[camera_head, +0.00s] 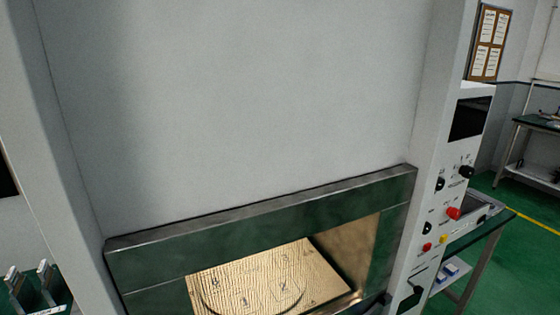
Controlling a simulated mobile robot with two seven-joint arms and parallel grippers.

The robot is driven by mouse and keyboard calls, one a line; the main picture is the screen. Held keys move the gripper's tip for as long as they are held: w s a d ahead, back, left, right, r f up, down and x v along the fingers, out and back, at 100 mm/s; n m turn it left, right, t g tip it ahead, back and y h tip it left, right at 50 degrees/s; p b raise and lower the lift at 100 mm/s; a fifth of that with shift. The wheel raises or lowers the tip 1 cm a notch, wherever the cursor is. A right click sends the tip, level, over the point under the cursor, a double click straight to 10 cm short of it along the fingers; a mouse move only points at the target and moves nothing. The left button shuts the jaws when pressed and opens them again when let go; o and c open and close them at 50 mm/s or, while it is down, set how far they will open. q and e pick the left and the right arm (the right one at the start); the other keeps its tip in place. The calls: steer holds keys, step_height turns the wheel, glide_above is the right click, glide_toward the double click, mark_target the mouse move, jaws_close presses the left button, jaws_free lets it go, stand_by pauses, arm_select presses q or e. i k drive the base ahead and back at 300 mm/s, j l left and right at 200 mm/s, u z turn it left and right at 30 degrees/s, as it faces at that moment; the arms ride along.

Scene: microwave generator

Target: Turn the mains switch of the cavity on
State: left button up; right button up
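The cavity (260,285) is a lit, gold-coloured chamber with a numbered floor, in a dark green metal frame (250,240) at the bottom centre. To its right is a pale upright control panel (432,200). It carries black knobs (466,172), a large red knob (453,213), a small red button (427,247) and a yellow button (443,239). The labels are too small to read, so I cannot tell which control is the mains switch. My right gripper is not in view.
A large grey wall panel (230,100) fills the space above the cavity. A dark screen (470,118) sits above the controls. A green-topped table (480,235) stands behind the panel at the right, with green floor beyond.

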mark_target(454, 212)
steer(key=k+l+z, duration=0.2)
steer(key=z, duration=0.15)
steer(key=k+l+z, duration=0.1)
steer(key=l+z, duration=0.3)
